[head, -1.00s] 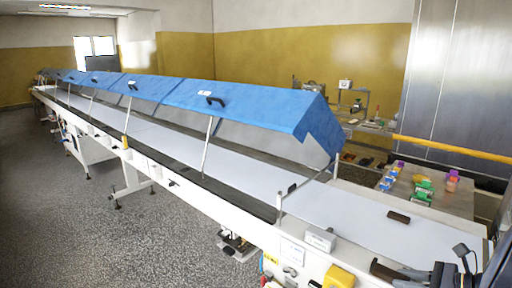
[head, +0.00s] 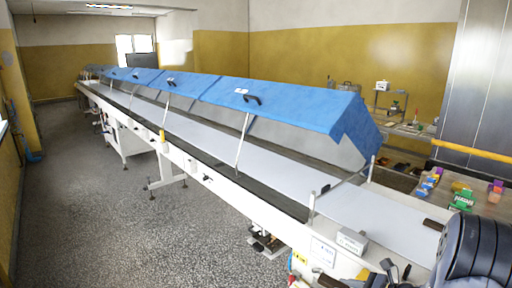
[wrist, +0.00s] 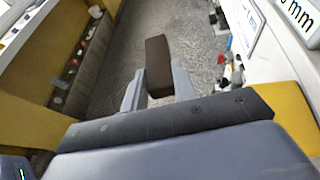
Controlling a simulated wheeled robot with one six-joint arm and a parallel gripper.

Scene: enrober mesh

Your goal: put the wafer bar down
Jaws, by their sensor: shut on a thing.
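The wafer bar (wrist: 158,66) is a dark brown block. It stands out between the two grey fingers of my gripper (wrist: 158,88) in the wrist view, with speckled floor behind it. The gripper is shut on it. In the head view a brown end (head: 330,281) shows at the bottom edge and looks like the same bar, mostly cut off. Another brown bar (head: 434,224) lies on the pale belt (head: 370,208) of the long conveyor, partly hidden by my arm.
Blue hinged covers (head: 290,98) stand propped over the conveyor. A white box (head: 351,240) sits on its near edge. A table (head: 478,205) with coloured packets stands behind at right. Open speckled floor (head: 110,220) lies at left. A shelf (wrist: 88,62) with small items shows in the wrist view.

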